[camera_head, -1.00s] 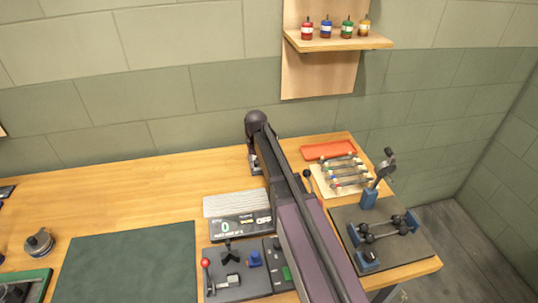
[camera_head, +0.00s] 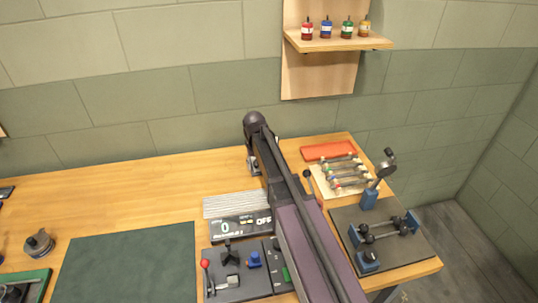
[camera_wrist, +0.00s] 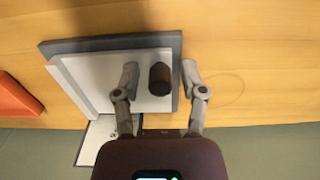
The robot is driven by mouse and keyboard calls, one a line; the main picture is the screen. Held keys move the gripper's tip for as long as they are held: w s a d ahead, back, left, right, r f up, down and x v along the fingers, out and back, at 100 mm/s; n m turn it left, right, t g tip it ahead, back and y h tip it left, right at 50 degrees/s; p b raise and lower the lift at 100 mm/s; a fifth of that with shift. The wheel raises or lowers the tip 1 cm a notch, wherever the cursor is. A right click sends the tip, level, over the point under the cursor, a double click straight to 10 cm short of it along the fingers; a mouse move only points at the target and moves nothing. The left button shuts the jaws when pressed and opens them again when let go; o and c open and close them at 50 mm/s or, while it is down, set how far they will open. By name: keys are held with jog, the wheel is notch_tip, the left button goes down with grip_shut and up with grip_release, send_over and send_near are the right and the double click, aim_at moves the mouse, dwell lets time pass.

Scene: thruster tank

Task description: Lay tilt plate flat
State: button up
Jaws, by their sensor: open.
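In the wrist view a pale plate (camera_wrist: 95,82) with a grey edge lies at an angle to a grey slab (camera_wrist: 110,43) behind it; this looks like the tilt plate. A dark rounded knob (camera_wrist: 160,79) stands out at its right part. My gripper (camera_wrist: 160,73) is open, with one finger on each side of the knob and gaps showing. In the head view my gripper (camera_head: 253,165) is partly hidden by my arm at the back of the bench. My arm hides the plate there, so its exact tilt is unclear.
A black-knobbed lever (camera_head: 307,174) stands right of my arm, near a rack of small rods (camera_head: 345,178) and an orange tray (camera_head: 328,150). A clamp fixture (camera_head: 385,235) is at the right. A display panel (camera_head: 240,226) is at the left. The left back bench is clear.

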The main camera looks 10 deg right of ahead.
jog(key=shift+r, duration=0.15)
jog(key=shift+r+p, duration=3.4)
jog(key=shift+p, duration=0.1)
jog(key=s+d, duration=0.2)
jog(key=s, duration=0.9)
jog(key=s+d, duration=0.2)
jog(key=s, duration=0.9)
jog(key=shift+d, duration=0.15)
jog(key=shift+s, duration=0.1)
